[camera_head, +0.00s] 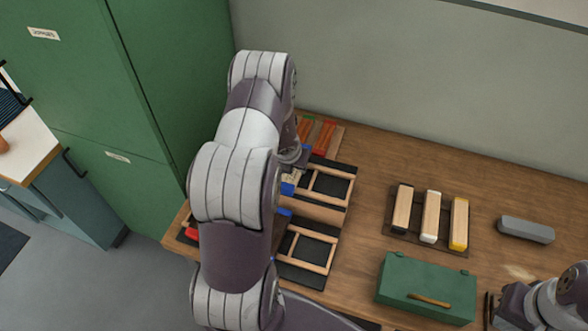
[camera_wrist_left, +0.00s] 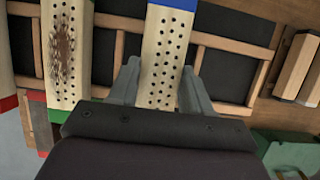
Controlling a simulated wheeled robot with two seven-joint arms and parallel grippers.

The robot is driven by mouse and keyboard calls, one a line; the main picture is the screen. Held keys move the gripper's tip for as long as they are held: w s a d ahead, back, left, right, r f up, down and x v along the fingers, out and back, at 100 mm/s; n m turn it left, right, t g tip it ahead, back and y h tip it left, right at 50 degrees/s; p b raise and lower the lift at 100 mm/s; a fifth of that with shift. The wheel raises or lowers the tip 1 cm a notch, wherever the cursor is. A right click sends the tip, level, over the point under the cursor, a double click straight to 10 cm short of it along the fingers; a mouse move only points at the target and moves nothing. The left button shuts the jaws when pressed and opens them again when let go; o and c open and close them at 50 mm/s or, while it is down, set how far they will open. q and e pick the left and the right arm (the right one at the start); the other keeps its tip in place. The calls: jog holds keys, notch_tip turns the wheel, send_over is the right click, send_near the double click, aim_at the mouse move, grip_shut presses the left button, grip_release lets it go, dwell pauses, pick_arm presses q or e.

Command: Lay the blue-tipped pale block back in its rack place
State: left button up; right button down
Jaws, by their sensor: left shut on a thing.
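In the left wrist view my left gripper (camera_wrist_left: 160,67) is shut on the pale block (camera_wrist_left: 165,45), with one finger on each side. The block is dotted with dark holes and has a blue tip at the top of the picture. Slatted dark rack bays show behind it. In the head view my left arm hides the gripper and most of the block. Blue patches show beside the arm, but I cannot tell which belongs to the held block. The wooden-framed dark racks (camera_head: 349,187) lie right of the arm. My right gripper (camera_head: 489,310) is at the lower right, away from the racks.
Brown blocks (camera_head: 322,137) lie behind the racks. A tray with three capped blocks (camera_head: 431,217), a green box (camera_head: 425,287) and a grey block (camera_head: 526,229) stand to the right.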

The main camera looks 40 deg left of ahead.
pick_arm(q)
jog(key=shift+w+f, duration=0.15)
jog(key=shift+f, duration=0.05)
jog(key=shift+a+f, duration=0.1)
jog(key=shift+f, duration=0.05)
jog(key=shift+f+b, duration=0.4)
jog(key=shift+b, duration=0.05)
jog(key=o, duration=1.2)
jog(key=shift+c, duration=0.2)
